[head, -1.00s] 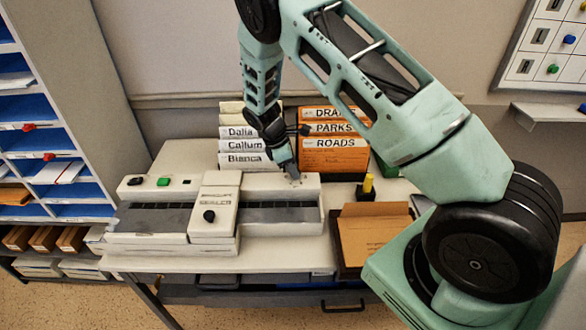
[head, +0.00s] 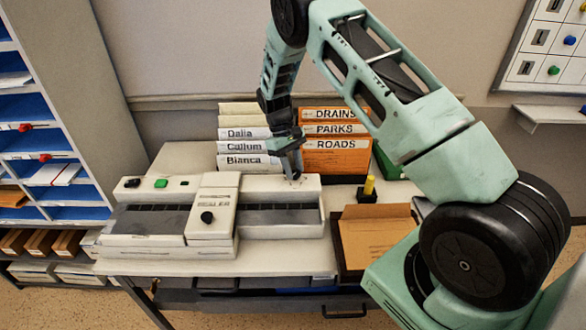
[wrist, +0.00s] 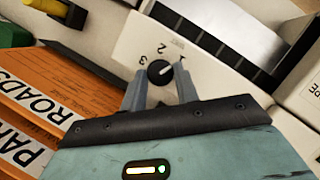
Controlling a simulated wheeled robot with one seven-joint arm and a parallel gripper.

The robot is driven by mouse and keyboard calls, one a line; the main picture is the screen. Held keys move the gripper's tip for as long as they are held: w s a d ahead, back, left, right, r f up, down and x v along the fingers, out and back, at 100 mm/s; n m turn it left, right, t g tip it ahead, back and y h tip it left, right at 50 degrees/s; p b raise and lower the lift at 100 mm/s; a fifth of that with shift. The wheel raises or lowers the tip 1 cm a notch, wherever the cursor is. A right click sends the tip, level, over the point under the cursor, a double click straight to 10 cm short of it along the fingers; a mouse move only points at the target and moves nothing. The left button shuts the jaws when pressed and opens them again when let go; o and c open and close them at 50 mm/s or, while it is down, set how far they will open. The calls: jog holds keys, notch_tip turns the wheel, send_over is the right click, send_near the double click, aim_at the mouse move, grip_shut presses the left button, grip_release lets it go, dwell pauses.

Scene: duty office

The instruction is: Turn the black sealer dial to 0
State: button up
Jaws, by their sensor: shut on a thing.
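The cream sealer (head: 275,190) stands on the table. Its black dial (wrist: 159,72) sits on a white face with the numbers 1, 2 and 3 showing; no 0 shows. A pale mark on the dial seems to point toward the 1. My gripper (wrist: 160,88) has its fingers on either side of the dial, shut on it. In the head view my gripper (head: 293,175) reaches down onto the sealer's right back part and mostly hides the dial there.
White binders (head: 245,160) and orange binders (head: 335,143) stand close behind my gripper. A yellow-handled stamp (head: 369,186) and a tray with a brown envelope (head: 375,235) lie to the right. Another black knob (head: 207,217) sits on the sealer's carriage.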

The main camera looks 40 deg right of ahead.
jog(key=m, duration=0.2)
jog(key=m+y, duration=0.1)
jog(key=m, duration=0.1)
jog(key=m+y, duration=0.1)
jog(key=m, duration=0.1)
jog(key=shift+d+t+b, duration=0.3)
jog(key=shift+b, duration=0.05)
jog(key=m+y, duration=0.1)
jog(key=m, duration=0.2)
jog(key=m+t+y, duration=0.1)
jog(key=m, duration=0.2)
jog(key=shift+s+d+m+t, duration=0.15)
jog(key=shift+m+t, duration=0.15)
jog(key=shift+m, duration=0.1)
jog(key=o, duration=1)
jog(key=shift+c, duration=0.2)
jog(key=b+v, duration=0.3)
jog(key=v, duration=1.4)
jog(key=shift+d, duration=0.35)
jog(key=shift+r, duration=0.1)
